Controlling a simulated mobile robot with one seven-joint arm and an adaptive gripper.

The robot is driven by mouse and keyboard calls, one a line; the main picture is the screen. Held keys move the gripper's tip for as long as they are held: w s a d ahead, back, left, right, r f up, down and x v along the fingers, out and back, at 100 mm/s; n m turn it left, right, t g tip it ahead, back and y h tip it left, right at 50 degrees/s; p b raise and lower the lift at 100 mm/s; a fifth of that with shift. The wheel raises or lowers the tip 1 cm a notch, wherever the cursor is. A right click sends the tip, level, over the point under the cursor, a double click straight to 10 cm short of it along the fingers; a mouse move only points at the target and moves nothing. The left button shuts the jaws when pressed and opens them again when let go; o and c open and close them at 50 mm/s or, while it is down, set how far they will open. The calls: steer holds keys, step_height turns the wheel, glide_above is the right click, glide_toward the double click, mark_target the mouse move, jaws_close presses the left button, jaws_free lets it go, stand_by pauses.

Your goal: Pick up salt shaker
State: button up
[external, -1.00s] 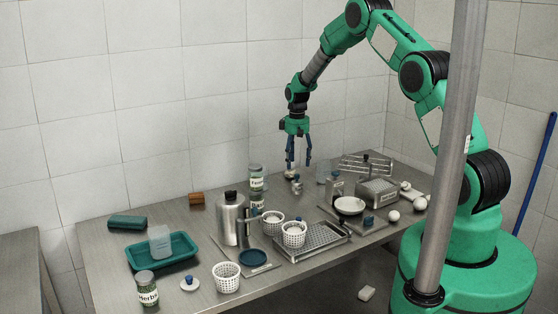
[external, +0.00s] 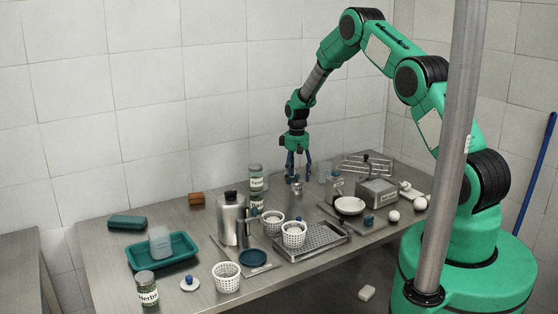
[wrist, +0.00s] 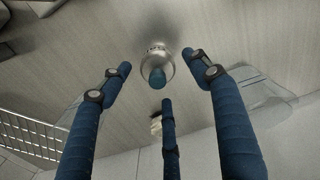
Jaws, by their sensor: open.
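The small silver piece with a blue top, seemingly the salt shaker (external: 297,188), stands on the table below my gripper (external: 298,178). In the wrist view the shaker (wrist: 157,64) shows from above, at the top middle, ahead of the fingertips. My gripper (wrist: 165,75) has three blue fingers, spread open, with nothing held. Two fingertips lie to the left and right of the shaker and the third is below it in the picture. No contact with the shaker shows. In the external view the fingers partly cover the shaker's upper part.
A clear glass (external: 324,173) and a small labelled metal container (external: 336,189) stand just right of the gripper. A stacked jar (external: 256,178) stands to the left. A wire rack (external: 367,166) is at the back right. A small pale object (wrist: 156,126) lies partly behind the lower finger.

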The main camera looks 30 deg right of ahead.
mark_target(296, 185)
steer(key=shift+s+f, duration=0.1)
steer(key=shift+f, duration=2.35)
steer(key=c, duration=1.3)
